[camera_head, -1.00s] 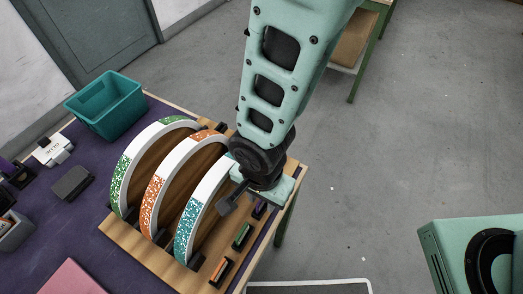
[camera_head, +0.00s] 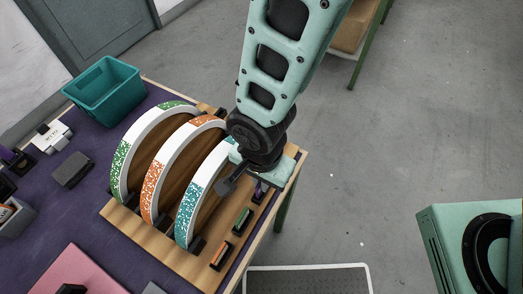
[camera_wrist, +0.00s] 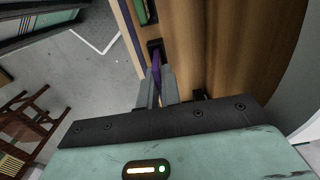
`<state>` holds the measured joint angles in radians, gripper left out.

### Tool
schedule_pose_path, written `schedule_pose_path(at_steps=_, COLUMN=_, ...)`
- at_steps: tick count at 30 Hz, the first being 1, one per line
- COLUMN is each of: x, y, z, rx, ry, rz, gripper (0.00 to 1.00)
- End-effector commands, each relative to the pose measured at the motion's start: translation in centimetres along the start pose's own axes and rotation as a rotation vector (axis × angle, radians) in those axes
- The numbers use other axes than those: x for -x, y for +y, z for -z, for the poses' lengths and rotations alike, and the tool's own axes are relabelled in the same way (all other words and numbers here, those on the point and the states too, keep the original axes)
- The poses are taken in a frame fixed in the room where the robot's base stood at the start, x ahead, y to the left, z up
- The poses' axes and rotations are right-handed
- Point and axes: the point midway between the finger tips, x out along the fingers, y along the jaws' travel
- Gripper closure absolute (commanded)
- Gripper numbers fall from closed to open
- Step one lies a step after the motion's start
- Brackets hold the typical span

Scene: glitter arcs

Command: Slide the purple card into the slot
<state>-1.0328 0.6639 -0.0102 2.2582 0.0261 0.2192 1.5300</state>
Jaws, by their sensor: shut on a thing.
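The purple card (camera_wrist: 156,64) stands on edge between the two grey fingers of my gripper (camera_wrist: 158,80) in the wrist view. The gripper is shut on it. The card's far end is at a small black slot holder (camera_wrist: 154,44) on the wooden board; I cannot tell how deep it sits in the slot. In the head view, only a sliver of the purple card (camera_head: 258,190) shows below my wrist, and the fingers are mostly hidden.
Green (camera_head: 242,219) and orange (camera_head: 220,256) cards stand in black holders along the board's edge. Three glittered arches, green (camera_head: 119,160), orange (camera_head: 152,180) and teal (camera_head: 187,208), rise close beside my gripper. A teal bin (camera_head: 104,92) stands behind. Open floor lies right.

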Motion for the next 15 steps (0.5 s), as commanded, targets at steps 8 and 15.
schedule_pose_path(at_steps=8, x=3.9, y=-0.1, z=-0.1, rx=-0.001, ry=-0.001, rz=0.005, gripper=1.0)
schedule_pose_path(at_steps=15, x=7.3, y=-0.1, z=0.0, rx=0.0, ry=0.0, rz=0.003, gripper=1.0)
